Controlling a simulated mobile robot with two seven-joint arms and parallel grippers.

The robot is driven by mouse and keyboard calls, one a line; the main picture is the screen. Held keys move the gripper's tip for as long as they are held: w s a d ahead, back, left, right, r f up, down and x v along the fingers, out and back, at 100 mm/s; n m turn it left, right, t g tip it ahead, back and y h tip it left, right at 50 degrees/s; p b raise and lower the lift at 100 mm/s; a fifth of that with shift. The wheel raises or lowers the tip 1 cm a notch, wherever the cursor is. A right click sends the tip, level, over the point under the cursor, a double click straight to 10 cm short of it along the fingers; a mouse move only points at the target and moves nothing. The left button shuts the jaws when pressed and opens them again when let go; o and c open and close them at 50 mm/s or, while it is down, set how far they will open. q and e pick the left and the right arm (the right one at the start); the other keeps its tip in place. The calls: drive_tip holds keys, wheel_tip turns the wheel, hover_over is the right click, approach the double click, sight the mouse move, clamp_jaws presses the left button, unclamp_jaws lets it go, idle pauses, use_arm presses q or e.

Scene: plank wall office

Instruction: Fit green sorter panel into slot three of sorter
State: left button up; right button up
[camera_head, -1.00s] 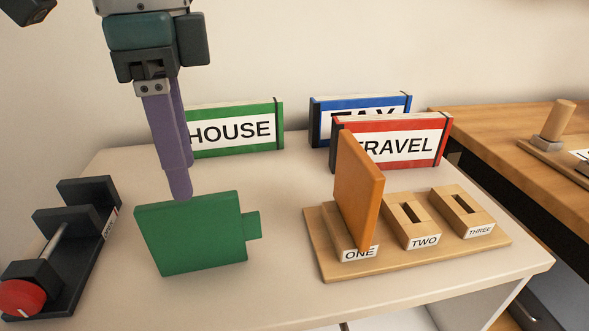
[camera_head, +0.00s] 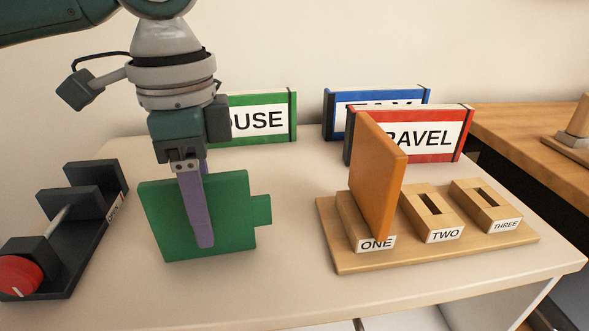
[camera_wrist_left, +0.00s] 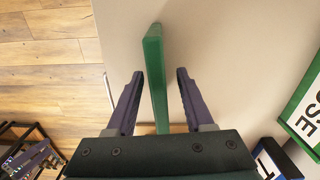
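The green sorter panel (camera_head: 230,215) stands on edge on the table at left centre, its small tab pointing right. My left gripper (camera_head: 205,240) has come down over it, one purple finger in front and the other mostly hidden behind. In the left wrist view, the panel (camera_wrist_left: 154,75) shows edge-on between the open fingers (camera_wrist_left: 156,80), with a gap on both sides. The wooden sorter (camera_head: 345,265) sits to the right. Slot three (camera_head: 487,198) and slot two (camera_head: 431,204) are empty. An orange panel (camera_head: 378,175) stands in slot one.
A HOUSE box (camera_head: 265,122), TAX box (camera_head: 375,97) and TRAVEL box (camera_head: 425,137) stand along the back. A dark device with a red knob (camera_head: 18,277) is at the left. A blurred purple shape (camera_wrist_left: 38,160) low in the left wrist view may be my right gripper.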

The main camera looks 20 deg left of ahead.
use_arm(q)
clamp_jaws()
drive_tip(key=shift+r, duration=0.15)
idle(0.5)
wheel_tip(320, 180, up, 20)
drive_tip(key=p, duration=0.6)
drive_tip(key=shift+p, duration=0.35)
drive_tip(key=c, duration=0.6)
unclamp_jaws()
clamp_jaws()
